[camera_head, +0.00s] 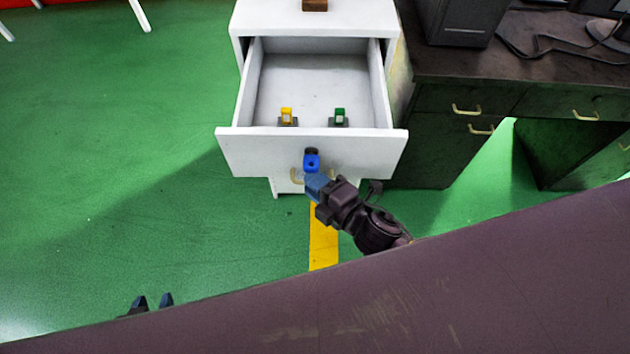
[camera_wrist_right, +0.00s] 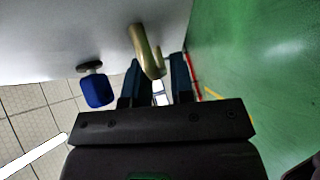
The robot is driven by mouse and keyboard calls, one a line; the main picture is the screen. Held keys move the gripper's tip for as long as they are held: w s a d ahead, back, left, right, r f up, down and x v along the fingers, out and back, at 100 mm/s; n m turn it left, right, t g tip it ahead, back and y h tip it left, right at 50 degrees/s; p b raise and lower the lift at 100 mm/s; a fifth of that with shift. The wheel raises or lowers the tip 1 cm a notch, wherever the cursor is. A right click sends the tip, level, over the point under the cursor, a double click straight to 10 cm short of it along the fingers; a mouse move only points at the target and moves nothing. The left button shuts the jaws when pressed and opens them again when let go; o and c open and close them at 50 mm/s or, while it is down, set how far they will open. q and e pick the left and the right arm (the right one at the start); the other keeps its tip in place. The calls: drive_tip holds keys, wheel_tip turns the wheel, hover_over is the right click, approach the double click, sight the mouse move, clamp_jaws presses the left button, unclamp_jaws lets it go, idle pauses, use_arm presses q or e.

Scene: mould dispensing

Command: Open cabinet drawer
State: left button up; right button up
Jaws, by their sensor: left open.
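The white cabinet's drawer (camera_head: 232,150) is pulled well out in the head view, and its inside shows. A brass handle (camera_wrist_right: 147,50) is on the drawer front; it is mostly hidden behind my right gripper in the head view. My right gripper (camera_head: 312,184) is at the drawer front. In the right wrist view the handle reaches in at the fingers of my right gripper (camera_wrist_right: 160,75); I cannot tell whether they clamp it. My left gripper (camera_head: 153,302) shows only its two fingertips, apart and empty, at the lower left, away from the cabinet.
A blue tag or key (camera_head: 312,161) hangs at the drawer's lock, beside the handle. A yellow item (camera_head: 287,115) and a green item (camera_head: 340,115) sit in the drawer. A dark desk (camera_head: 440,135) stands close on the right. Green floor (camera_head: 120,150) is free on the left.

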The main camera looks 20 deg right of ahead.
drive_tip(key=shift+o, duration=1)
drive_tip(key=shift+s, duration=0.1)
drive_tip(key=v, duration=1)
drive_tip(key=shift+s+d+p, duration=0.15)
drive_tip(key=shift+s+p, duration=0.1)
drive_tip(key=shift+p, duration=0.1)
